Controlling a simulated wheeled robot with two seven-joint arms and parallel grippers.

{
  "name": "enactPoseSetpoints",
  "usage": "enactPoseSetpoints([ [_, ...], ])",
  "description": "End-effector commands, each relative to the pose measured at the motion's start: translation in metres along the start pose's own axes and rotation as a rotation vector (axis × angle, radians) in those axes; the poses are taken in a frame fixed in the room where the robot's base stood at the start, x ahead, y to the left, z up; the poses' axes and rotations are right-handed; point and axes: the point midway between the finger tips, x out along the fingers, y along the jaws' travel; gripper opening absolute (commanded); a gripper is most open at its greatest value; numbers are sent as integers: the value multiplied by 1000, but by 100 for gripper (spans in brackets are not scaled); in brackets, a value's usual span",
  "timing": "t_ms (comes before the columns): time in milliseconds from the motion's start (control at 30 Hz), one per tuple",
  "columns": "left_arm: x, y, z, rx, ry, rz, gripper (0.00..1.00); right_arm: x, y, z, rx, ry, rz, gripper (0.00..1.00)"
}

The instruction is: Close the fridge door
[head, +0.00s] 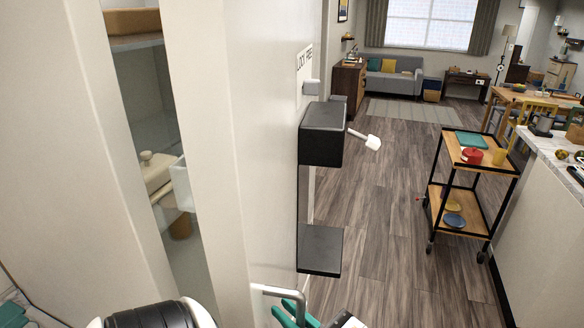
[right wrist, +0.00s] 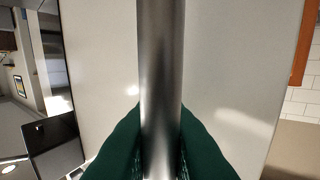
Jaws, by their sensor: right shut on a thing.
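The fridge door (head: 265,130) is white and stands ajar. Through a gap on its left in the head view, the fridge interior (head: 150,105) shows with shelves and containers. A metal bar handle (head: 272,290) sits low on the door face. My right gripper (head: 298,312) is at this handle at the bottom of the head view. In the right wrist view its green fingers are shut around the upright handle bar (right wrist: 162,80), one on each side. Teal pieces at the lower left corner of the head view may be my left gripper (head: 12,314); its jaws cannot be made out.
Black boxes (head: 322,133) stick out beyond the door's outer face. A wood-and-black cart (head: 466,155) and a white counter (head: 560,165) stand to the right. The wooden floor (head: 375,230) between door and cart is clear. A grey sofa (head: 393,82) is far back.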

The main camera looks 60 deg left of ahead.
Motion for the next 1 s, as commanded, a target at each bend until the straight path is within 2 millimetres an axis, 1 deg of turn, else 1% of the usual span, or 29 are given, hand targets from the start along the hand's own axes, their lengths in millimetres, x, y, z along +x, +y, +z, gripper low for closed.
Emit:
enactPoseSetpoints([
  [33, 0, 0, 0, 0, 0, 0, 92, 0, 4, -6, -5, 13, 9, 16],
  [133, 0, -1, 0, 0, 0, -1, 92, 0, 3, -5, -4, 11, 8, 32],
  [167, 0, 0, 0, 0, 0, -1, 92, 0, 3, -4, -4, 10, 7, 34],
  [533, 0, 0, 1, -1, -2, 0, 92, 0, 2, -2, -1, 5, 4, 34],
  [633, 2, 0, 1, -1, -1, 0, 92, -4, 2, 0, -1, 4, 4, 34],
  [767, 8, 0, 0, -1, -1, 0, 92, -20, 2, 2, -1, 4, 6, 34],
  [1000, 27, 0, -2, 0, -1, 1, 92, -72, 2, 4, -4, 3, 7, 34],
])
